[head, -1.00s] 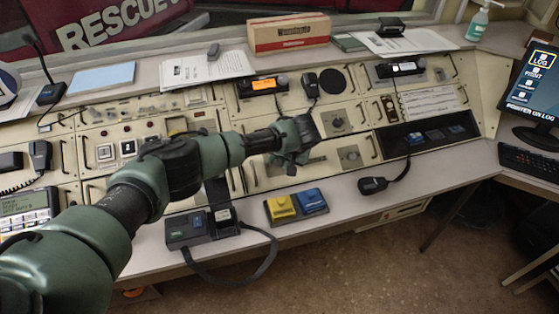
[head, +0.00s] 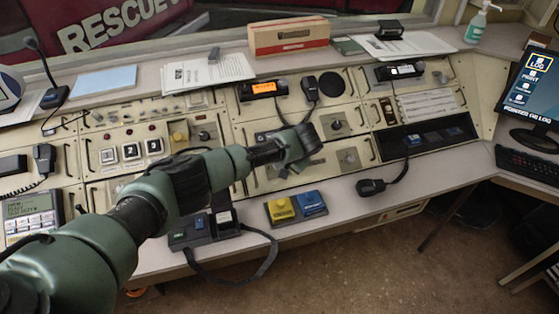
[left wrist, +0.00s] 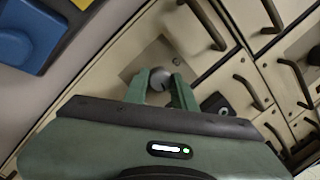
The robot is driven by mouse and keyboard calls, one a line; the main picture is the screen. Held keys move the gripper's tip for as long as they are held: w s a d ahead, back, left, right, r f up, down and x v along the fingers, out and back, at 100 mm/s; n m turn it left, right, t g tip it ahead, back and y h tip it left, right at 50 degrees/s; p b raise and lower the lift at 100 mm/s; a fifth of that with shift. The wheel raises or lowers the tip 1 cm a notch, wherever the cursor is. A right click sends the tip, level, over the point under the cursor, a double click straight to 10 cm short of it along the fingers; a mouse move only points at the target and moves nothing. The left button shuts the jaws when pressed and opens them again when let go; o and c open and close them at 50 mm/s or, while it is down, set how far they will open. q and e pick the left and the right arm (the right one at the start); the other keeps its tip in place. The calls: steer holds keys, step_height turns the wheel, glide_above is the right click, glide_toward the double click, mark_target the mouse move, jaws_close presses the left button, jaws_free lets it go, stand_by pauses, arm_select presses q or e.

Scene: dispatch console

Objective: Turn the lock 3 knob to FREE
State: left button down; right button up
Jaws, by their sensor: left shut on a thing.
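A small round grey knob (left wrist: 160,76) on a square metal plate shows in the left wrist view. My left gripper (left wrist: 161,92) is shut on it, with one finger on each side. In the head view my left gripper (head: 286,168) is at the lower middle of the console front, and its body hides the held knob. I cannot read a label or the knob's setting. Two similar plate-mounted knobs show to the right of the gripper, an upper knob (head: 337,125) and a lower knob (head: 350,156). My right gripper is not in view.
A yellow pedal (head: 280,209) and a blue pedal (head: 311,203) stand on the desk below the gripper. A black handset (head: 371,187) lies to their right. Black drawer-type handles (left wrist: 208,24) are close beside the held knob. A cardboard box (head: 289,37) stands on the shelf above.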

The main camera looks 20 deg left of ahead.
arm_select(q)
steer(key=m+p, duration=0.1)
steer(key=m, duration=0.2)
steer(key=m+p, duration=0.2)
steer(key=m, duration=0.2)
steer(key=shift+s+t, duration=0.1)
steer(key=shift+t, duration=0.2)
steer(key=m+p, duration=0.2)
steer(key=m, duration=0.2)
steer(key=shift+t+y, duration=0.3)
steer(key=shift+m+p, duration=0.55)
steer(key=shift+m, duration=1.15)
steer(key=shift+f+m, duration=0.1)
steer(key=shift+m, duration=0.2)
steer(key=c, duration=1.4)
jaws_free()
steer(key=shift+d, duration=0.1)
steer(key=shift+c, duration=0.2)
